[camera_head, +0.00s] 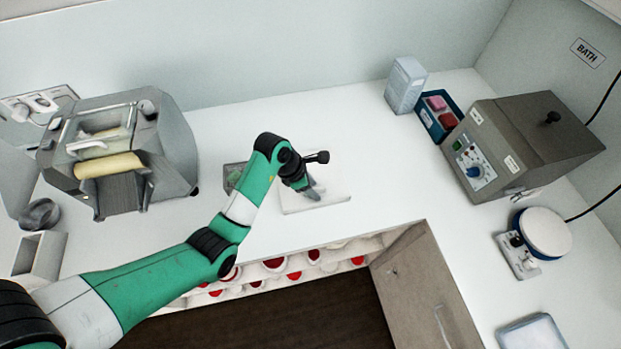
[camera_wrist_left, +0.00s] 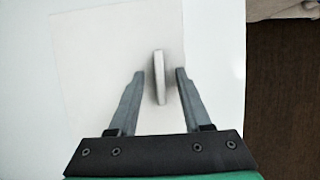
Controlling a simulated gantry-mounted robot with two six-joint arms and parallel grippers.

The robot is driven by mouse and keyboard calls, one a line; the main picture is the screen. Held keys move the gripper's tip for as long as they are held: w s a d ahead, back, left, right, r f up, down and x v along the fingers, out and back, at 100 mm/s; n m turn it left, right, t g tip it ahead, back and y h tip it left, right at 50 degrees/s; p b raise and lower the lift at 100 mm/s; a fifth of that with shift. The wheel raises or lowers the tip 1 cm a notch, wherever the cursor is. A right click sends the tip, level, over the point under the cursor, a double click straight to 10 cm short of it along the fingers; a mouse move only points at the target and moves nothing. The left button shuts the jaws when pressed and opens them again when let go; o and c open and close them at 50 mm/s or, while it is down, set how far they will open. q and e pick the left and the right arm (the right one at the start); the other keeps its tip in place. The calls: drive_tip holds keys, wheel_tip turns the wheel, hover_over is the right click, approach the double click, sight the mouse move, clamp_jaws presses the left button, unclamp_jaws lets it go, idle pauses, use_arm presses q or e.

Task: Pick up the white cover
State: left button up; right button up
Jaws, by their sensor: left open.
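The white cover (camera_head: 335,180) is a flat, pale square lying on the white counter near its front edge. In the left wrist view the cover (camera_wrist_left: 100,60) fills the middle and carries a narrow raised white grip (camera_wrist_left: 159,77). My left gripper (camera_head: 313,193) points down over the cover. In the left wrist view the left gripper (camera_wrist_left: 160,73) is open, with one finger on each side of the raised grip and visible gaps between them. The gripper hides part of the cover in the head view. My right gripper is not in view.
A small grey container with green contents (camera_head: 233,177) stands left of the cover, close to my arm. A grey machine with a yellow roller (camera_head: 110,165) is at the left. A bath unit (camera_head: 520,140) and a blue tray (camera_head: 428,122) are at the right. Counter right of the cover is clear.

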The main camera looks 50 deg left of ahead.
use_arm(q)
clamp_jaws()
drive_tip(key=shift+r, duration=0.15)
